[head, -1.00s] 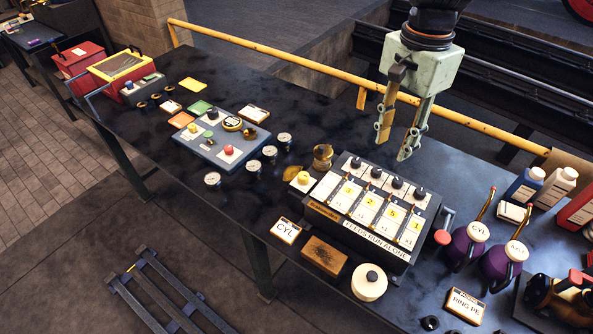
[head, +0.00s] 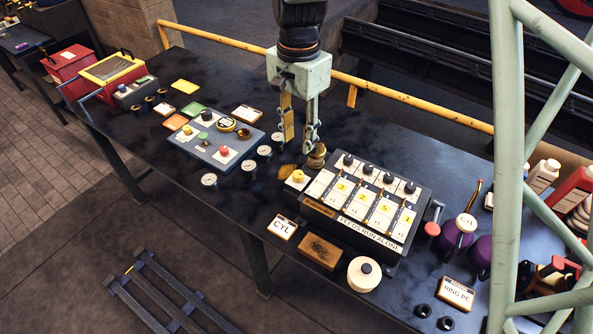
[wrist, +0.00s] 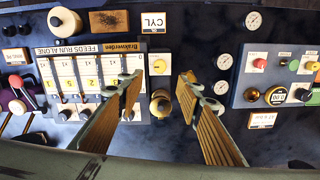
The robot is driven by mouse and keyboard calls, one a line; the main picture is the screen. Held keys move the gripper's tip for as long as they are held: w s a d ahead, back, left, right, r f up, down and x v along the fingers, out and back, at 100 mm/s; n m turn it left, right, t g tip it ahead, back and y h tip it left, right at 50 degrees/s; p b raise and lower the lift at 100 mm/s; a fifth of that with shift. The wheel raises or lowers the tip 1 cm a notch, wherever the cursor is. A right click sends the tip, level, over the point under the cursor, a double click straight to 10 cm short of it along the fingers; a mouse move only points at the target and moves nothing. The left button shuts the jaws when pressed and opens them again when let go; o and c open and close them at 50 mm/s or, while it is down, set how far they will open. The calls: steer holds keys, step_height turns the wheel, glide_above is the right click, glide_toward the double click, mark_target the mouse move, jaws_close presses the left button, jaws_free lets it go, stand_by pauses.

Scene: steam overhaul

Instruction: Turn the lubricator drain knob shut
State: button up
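The lubricator (head: 365,205) is a dark box with numbered white feed panels and black knobs, marked FEEDS RUN ALONE. At its left end a small yellow knob (head: 297,176) sits on a white plate; it also shows in the wrist view (wrist: 159,66). Behind it stands a round brass fitting (head: 316,158), also in the wrist view (wrist: 160,103). I cannot tell from labels which is the drain knob. My gripper (head: 299,143) points down above the brass fitting, open and empty. In the wrist view its fingers (wrist: 158,88) flank the fitting, apart from it.
Several gauges (head: 264,152) and a grey control panel (head: 216,142) lie to the left. A CYL card (head: 282,228), a wooden block (head: 320,251) and a cream round knob (head: 364,274) lie in front. Purple cans (head: 458,237) stand right. A yellow rail (head: 400,107) runs behind.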

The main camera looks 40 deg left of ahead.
mark_target(298, 173)
steer(key=shift+f, duration=0.15)
steer(key=shift+f, duration=6.75)
steer(key=shift+c, duration=0.9)
steer(key=c, duration=0.7)
